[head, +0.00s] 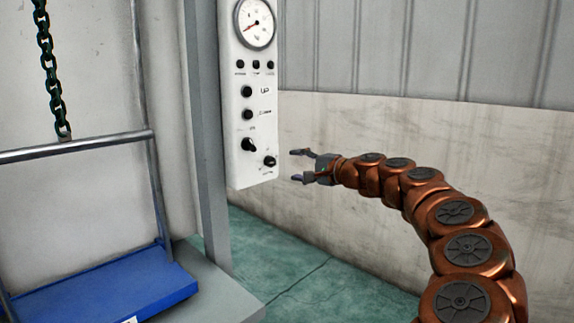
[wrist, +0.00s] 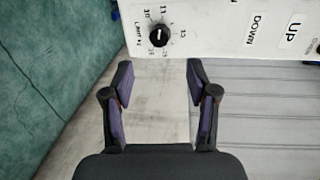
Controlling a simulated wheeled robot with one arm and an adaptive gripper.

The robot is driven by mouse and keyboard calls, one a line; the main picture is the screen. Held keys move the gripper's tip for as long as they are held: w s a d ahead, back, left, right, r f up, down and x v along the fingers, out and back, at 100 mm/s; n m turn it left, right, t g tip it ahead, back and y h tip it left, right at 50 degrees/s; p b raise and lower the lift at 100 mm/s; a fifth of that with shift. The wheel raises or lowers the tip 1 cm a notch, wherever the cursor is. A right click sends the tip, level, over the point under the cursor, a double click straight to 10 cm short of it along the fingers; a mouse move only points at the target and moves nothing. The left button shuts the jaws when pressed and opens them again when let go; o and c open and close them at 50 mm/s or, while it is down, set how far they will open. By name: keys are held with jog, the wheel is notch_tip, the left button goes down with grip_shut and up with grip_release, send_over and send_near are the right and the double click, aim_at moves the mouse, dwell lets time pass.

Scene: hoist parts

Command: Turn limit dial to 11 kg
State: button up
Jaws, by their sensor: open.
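The limit dial (wrist: 159,36) is a small round black knob on the white control panel, with printed numbers around it, including 10 and 11 above it in the wrist view. A pale mark shows on the knob, but its exact setting is too small to tell. In the head view the dial (head: 270,161) is at the panel's lower right corner. My gripper (head: 297,165) is open and empty, just right of the dial and apart from it. In the wrist view its two fingertips (wrist: 160,72) are spread below the dial, one to each side.
The control panel (head: 240,172) also carries a gauge (head: 256,22), several buttons and another black knob (head: 248,145) up and left of the dial. A grey post (head: 208,130) stands left of the panel. A blue platform (head: 105,300) hangs at the left, below a chain (head: 50,65).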

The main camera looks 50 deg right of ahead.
jog(key=shift+s+r, duration=0.15)
jog(key=shift+s, duration=1.25)
